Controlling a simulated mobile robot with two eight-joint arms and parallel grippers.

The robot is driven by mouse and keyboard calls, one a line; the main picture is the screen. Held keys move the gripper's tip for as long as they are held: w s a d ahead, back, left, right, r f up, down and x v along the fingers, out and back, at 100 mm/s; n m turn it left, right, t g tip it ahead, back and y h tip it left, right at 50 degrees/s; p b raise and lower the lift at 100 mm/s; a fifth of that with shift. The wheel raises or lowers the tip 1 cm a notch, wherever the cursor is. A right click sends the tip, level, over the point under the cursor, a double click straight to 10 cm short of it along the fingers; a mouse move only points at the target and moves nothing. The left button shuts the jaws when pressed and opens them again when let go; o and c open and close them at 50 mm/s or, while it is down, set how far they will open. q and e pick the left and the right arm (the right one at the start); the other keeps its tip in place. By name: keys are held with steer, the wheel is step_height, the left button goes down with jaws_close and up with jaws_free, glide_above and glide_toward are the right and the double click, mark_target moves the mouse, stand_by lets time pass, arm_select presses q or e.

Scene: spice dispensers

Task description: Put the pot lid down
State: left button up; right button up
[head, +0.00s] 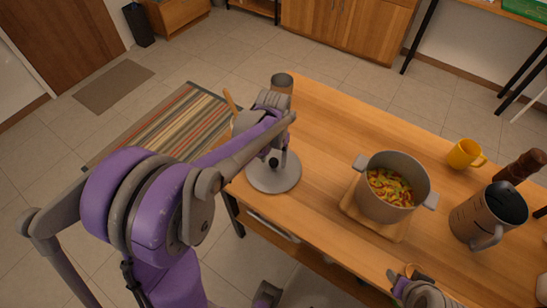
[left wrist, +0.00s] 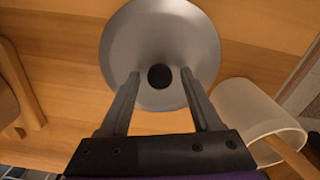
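The round grey pot lid (head: 264,183) with a black knob appears to lie flat on the table's left end. In the left wrist view the lid (left wrist: 160,35) is below my left gripper (left wrist: 160,73), with its knob between the two fingers. The fingers are apart, with a gap on each side of the knob. In the head view my left gripper (head: 279,152) is just above the lid. The grey pot (head: 385,205), uncovered and filled with chopped vegetables, stands on a wooden board (head: 391,229). Part of my right arm (head: 422,294) shows at the bottom; its fingers are unclear.
A pale container (left wrist: 257,108) with a wooden utensil stands beside the lid. A canister (head: 282,83) stands at the table's far left corner. A yellow mug (head: 464,155), a grey jug (head: 484,218) and a brown grinder (head: 522,167) stand right of the pot. The table between lid and pot is clear.

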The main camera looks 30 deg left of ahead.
mark_target(273, 161)
arm_select(q)
steer(key=shift+r, duration=0.55)
step_height(273, 161, up, 11)
steer(key=p, duration=0.1)
steer(key=s+d+f+m+t, duration=0.1)
steer(key=s+d+f+t, duration=0.1)
steer(key=s, duration=0.6)
steer(key=s+d+f+m+t, duration=0.1)
steer(key=s+d+f+t, duration=0.2)
steer(key=s, duration=0.5)
steer(key=shift+s+d+f, duration=0.15)
steer(key=shift+d+f, duration=0.65)
steer(key=shift+d, duration=0.35)
